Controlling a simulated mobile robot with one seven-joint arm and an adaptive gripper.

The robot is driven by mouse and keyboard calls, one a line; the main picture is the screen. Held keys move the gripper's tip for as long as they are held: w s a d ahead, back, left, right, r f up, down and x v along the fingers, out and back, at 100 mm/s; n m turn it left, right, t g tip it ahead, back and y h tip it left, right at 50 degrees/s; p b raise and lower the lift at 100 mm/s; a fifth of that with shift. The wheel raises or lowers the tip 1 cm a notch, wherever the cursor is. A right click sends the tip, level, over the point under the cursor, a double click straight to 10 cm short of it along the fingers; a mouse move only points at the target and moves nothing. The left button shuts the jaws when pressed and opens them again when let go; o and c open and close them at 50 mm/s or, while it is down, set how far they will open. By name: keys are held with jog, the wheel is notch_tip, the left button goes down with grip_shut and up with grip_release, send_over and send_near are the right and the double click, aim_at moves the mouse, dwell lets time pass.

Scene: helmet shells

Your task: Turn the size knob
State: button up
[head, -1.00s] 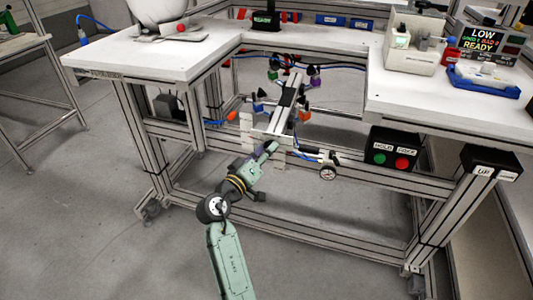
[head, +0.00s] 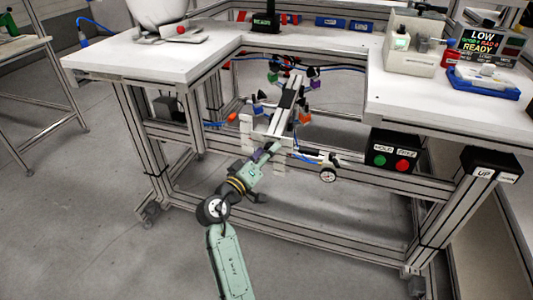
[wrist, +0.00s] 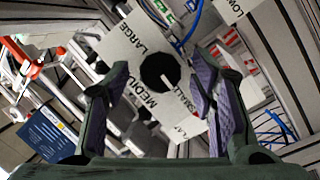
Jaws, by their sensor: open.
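My gripper (wrist: 154,88) is open, with one purple-padded finger at each side of the knob in the picture. I see no contact, and the remaining gap in depth is hard to judge. In the head view my gripper (head: 265,153) is low in front of the fixture under the bench, and the knob cannot be made out.
The white bench top (head: 440,108) overhangs at both sides. A black box with green and red buttons (head: 393,151) hangs at right. A blue panel (wrist: 45,131) shows at left in the wrist view.

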jog(key=shift+s, duration=0.1)
jog(key=v, duration=1.1)
jog(key=shift+s+a, duration=0.25)
jog(key=shift+s, duration=0.1)
jog(key=shift+f, duration=0.1)
